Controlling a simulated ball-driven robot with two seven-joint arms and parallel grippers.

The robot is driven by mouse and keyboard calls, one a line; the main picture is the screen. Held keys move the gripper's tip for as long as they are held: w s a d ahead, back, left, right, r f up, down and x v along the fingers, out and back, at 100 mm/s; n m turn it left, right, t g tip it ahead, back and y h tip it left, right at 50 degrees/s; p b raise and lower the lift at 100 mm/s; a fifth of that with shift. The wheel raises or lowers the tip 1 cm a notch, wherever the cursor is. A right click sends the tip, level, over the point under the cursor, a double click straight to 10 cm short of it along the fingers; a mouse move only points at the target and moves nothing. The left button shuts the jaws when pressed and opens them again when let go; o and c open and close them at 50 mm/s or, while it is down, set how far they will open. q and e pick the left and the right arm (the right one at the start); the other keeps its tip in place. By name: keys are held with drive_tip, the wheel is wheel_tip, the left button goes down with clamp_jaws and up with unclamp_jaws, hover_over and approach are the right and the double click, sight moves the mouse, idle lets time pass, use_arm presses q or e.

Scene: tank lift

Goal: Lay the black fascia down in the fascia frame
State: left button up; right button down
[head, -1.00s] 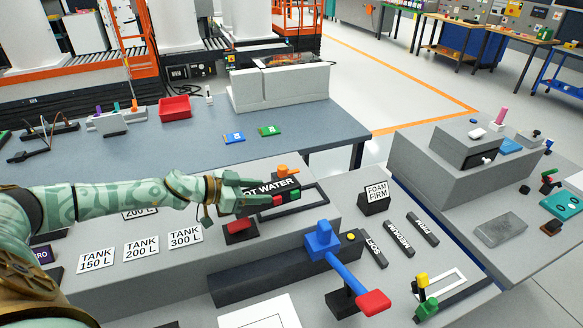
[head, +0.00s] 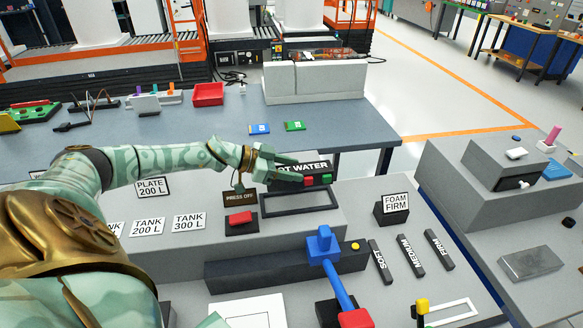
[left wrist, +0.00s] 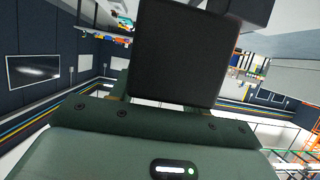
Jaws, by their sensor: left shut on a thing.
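The black fascia (head: 322,168) has white HOT WATER lettering and a red and a green button. My left gripper (head: 293,169) is shut on it and holds it up, tilted, over the far side of the fascia frame. The fascia frame (head: 296,212) is a dark, empty rectangular outline on the grey raised bench top, just below the fascia in the head view. In the left wrist view, a plain black face of the fascia (left wrist: 185,50) stands between the fingers and hides what is behind it. My right gripper is not in view.
A red button block (head: 240,219) with a PRESS OFF sign (head: 240,197) is left of the frame. A FOAM FIRM block (head: 394,208) is to the right. White tank labels (head: 188,222) lie left.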

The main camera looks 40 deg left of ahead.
sight(290, 185)
use_arm(q)
drive_tip(key=shift+f+b, duration=0.95)
drive_tip(key=shift+f, duration=0.95)
drive_tip(key=shift+s+f+b, duration=0.1)
drive_tip(key=shift+f+b, duration=0.35)
drive_tip(key=shift+f, duration=0.3)
drive_tip(key=shift+f, duration=0.2)
drive_tip(key=shift+f+b, duration=0.45)
drive_tip(key=shift+f, duration=0.55)
